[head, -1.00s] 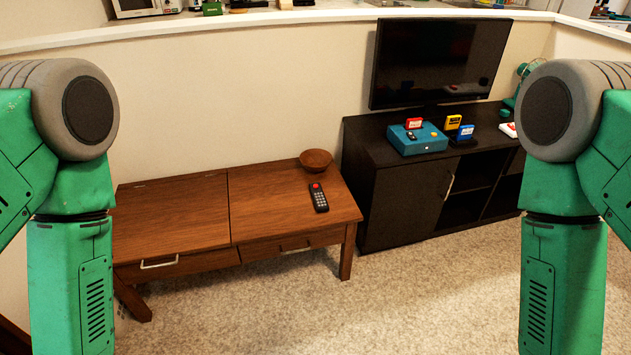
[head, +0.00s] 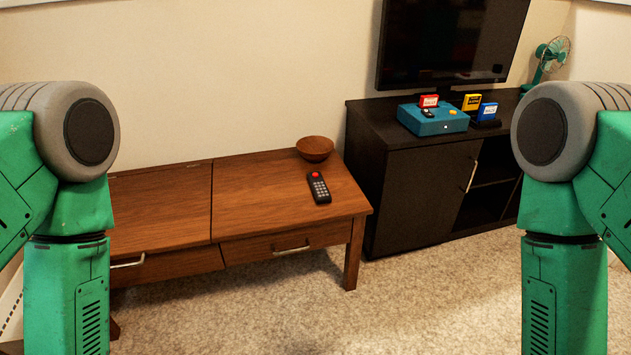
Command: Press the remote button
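A black remote (head: 319,188) with a round red button (head: 316,175) at its far end and several small pale keys lies flat on the right part of the wooden table (head: 250,222). My left and right arms come in at the two sides of the head view, apart from the table's right part. Both grippers are below the picture and out of sight.
A wooden bowl (head: 315,148) sits behind the remote. A dark cabinet (head: 420,185) stands to the right, bearing a teal console (head: 433,119), small coloured cartridges and a TV (head: 452,40). A green fan (head: 548,58) is at back right. Carpet (head: 420,300) in front is clear.

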